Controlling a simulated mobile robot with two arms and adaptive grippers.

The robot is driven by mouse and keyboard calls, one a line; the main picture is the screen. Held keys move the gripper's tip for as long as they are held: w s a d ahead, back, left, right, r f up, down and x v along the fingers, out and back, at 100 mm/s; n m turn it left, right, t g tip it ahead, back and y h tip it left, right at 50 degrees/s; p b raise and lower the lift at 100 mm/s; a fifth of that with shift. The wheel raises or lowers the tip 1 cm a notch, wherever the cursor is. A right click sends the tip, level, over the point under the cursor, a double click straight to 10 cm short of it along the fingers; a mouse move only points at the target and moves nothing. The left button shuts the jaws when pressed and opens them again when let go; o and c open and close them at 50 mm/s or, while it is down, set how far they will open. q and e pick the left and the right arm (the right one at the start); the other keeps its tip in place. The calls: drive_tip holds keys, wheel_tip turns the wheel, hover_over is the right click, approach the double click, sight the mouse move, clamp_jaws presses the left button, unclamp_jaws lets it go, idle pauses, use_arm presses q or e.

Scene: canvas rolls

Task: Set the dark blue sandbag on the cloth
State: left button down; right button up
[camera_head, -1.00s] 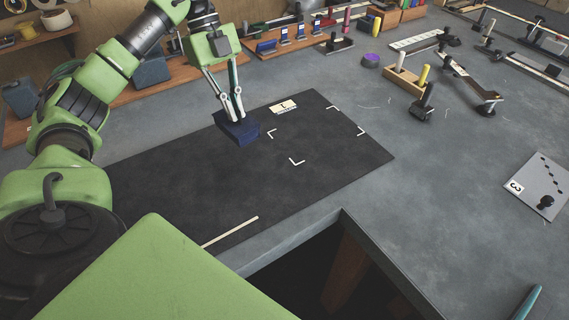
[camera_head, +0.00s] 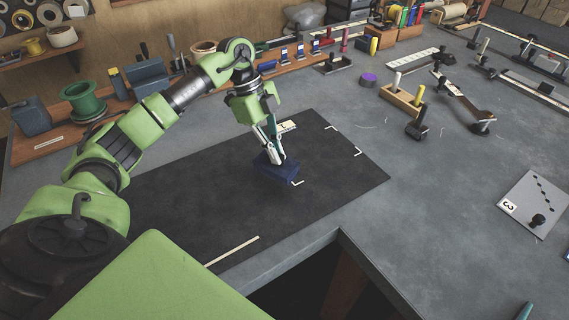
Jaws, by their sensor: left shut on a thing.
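The dark blue sandbag (camera_head: 279,171) is at the fingertips of my left gripper (camera_head: 277,160), which is shut on its top. The sandbag is low over the dark cloth (camera_head: 215,200), beside a white corner mark. I cannot tell whether its underside touches the cloth. It partly hides the group of white corner marks (camera_head: 357,152). My right gripper is not in view.
A small pale card (camera_head: 288,126) lies at the cloth's far edge. A wooden block with pegs (camera_head: 402,97), a purple disc (camera_head: 369,78) and a grey plate marked 3 (camera_head: 535,205) sit to the right. A dark opening (camera_head: 315,285) is at the near edge.

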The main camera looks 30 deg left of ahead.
sight(284, 167)
use_arm(q)
drive_tip(key=shift+w+d+f, duration=0.45)
drive_tip(key=shift+d+f, duration=0.15)
drive_tip(key=shift+f, duration=0.2)
drive_tip(key=shift+w+d+f+p, duration=0.15)
drive_tip(key=shift+d+f+p, duration=0.25)
drive_tip(key=shift+f, duration=0.05)
wheel_tip(284, 167, down, 2)
drive_tip(key=shift+f+p, duration=0.1)
drive_tip(key=shift+p, duration=0.55)
drive_tip(key=shift+f, duration=0.35)
drive_tip(key=shift+a+f, duration=0.1)
drive_tip(key=c, duration=2.2)
unclamp_jaws()
drive_tip(key=shift+f, duration=0.1)
drive_tip(key=shift+c, duration=0.2)
